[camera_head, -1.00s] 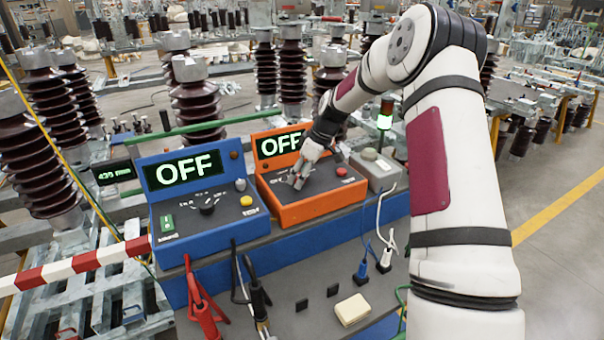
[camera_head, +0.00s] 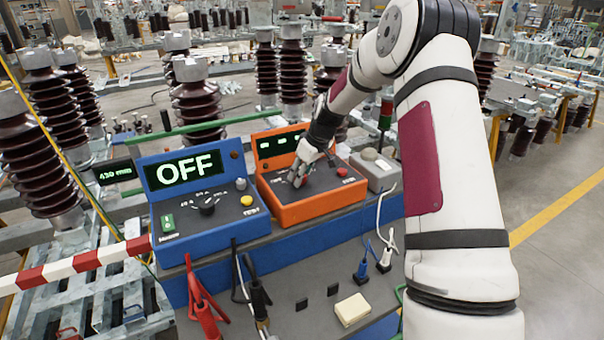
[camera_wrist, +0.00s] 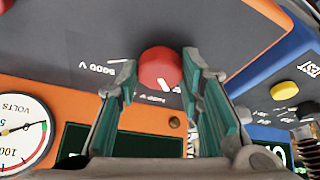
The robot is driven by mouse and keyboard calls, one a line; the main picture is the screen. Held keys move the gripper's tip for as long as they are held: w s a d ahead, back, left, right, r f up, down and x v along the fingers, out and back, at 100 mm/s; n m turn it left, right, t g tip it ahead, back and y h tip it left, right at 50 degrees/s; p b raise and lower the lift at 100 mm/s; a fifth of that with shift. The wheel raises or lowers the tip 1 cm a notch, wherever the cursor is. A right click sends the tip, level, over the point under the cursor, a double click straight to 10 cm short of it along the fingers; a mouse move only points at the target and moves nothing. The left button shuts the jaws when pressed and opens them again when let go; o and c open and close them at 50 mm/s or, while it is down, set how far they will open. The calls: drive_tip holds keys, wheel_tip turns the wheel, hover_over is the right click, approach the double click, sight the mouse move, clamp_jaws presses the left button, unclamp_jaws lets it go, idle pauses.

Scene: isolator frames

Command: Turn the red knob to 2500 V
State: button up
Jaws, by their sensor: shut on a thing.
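The orange tester (camera_head: 322,210) stands on the blue bench, with its display (camera_head: 280,146) showing short lit dashes. My gripper (camera_head: 298,180) reaches down to its dark top panel and hides the knob in the head view. In the wrist view, the red knob (camera_wrist: 160,68) sits between the two teal-padded fingers of my gripper (camera_wrist: 162,80), which is shut on it. The label "5000 V" (camera_wrist: 97,68) shows on the panel to the left of the knob. Other marks near the knob are partly hidden, so I cannot tell its setting.
The blue tester (camera_head: 245,222), reading OFF, stands at the left. A red button (camera_head: 342,172) is right of my gripper. A grey box (camera_head: 376,170) and a signal lamp (camera_head: 386,112) stand further right. A volts dial (camera_wrist: 20,135) shows in the wrist view. Cables hang in front.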

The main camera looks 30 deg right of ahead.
drive_tip(key=m, duration=0.2)
drive_tip(key=m+h+b, duration=0.1)
drive_tip(key=shift+a+m+h, duration=0.15)
drive_tip(key=shift+m+h, duration=0.15)
drive_tip(key=shift+m, duration=0.1)
drive_tip(key=m, duration=0.1)
drive_tip(key=m+h+b, duration=0.1)
drive_tip(key=m, duration=0.1)
drive_tip(key=shift+a+f+m+b, duration=0.1)
drive_tip(key=shift+a+m+b, duration=0.05)
drive_tip(key=shift+m+b, duration=0.15)
drive_tip(key=m+h, duration=0.1)
drive_tip(key=m, duration=0.1)
drive_tip(key=m+h+b, duration=0.1)
drive_tip(key=m, duration=0.2)
drive_tip(key=shift+g, duration=0.4)
drive_tip(key=shift+m, duration=0.3)
drive_tip(key=o, duration=1.2)
drive_tip(key=shift+c, duration=0.2)
drive_tip(key=shift+a+r, duration=0.1)
drive_tip(key=shift+r, duration=0.1)
